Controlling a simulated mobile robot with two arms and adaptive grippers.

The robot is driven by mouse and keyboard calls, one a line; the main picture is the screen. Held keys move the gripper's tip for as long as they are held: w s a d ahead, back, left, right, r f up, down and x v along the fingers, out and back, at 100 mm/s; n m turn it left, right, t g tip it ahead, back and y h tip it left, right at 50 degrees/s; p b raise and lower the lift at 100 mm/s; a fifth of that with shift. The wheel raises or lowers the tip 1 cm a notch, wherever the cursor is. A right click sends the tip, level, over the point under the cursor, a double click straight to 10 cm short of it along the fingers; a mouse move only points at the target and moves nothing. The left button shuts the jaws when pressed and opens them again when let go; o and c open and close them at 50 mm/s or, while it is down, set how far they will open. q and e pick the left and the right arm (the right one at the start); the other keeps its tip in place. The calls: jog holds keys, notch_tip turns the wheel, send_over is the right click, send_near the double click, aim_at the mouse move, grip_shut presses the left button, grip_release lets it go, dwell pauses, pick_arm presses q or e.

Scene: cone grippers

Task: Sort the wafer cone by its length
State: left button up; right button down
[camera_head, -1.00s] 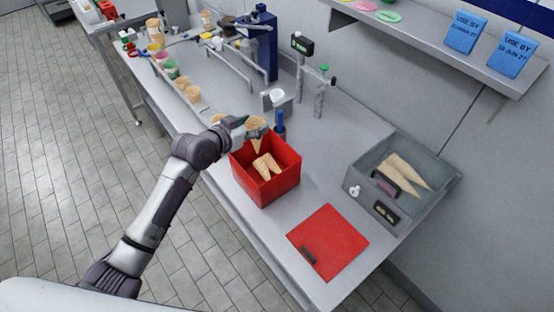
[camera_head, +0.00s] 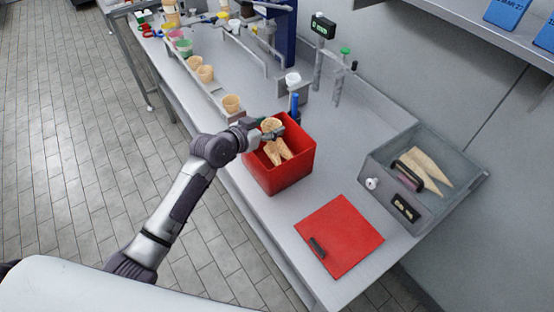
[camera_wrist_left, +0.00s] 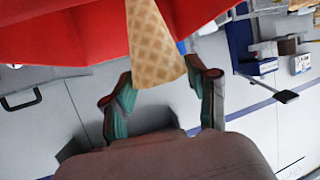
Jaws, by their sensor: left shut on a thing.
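My left gripper (camera_head: 266,128) is shut on a wafer cone (camera_head: 272,125), over the opening of the red bin (camera_head: 292,171). In the left wrist view the held cone (camera_wrist_left: 153,48) sits between the fingertips (camera_wrist_left: 160,90), with the red bin (camera_wrist_left: 60,35) behind it. Other short cones (camera_head: 278,151) lie inside the red bin, partly hidden by the held one. A grey bin (camera_head: 452,215) on the right holds longer pale cones (camera_head: 430,170). My right gripper is not in view.
A rail of cones and cups (camera_head: 206,74) runs along the left edge. Metal posts (camera_head: 318,72) and a blue dispenser stand behind the red bin.

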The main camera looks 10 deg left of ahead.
pick_arm(q)
jog(key=o, duration=0.7)
jog(key=shift+o, duration=0.6)
jog(key=v, duration=1.2)
jog(key=shift+f, duration=0.1)
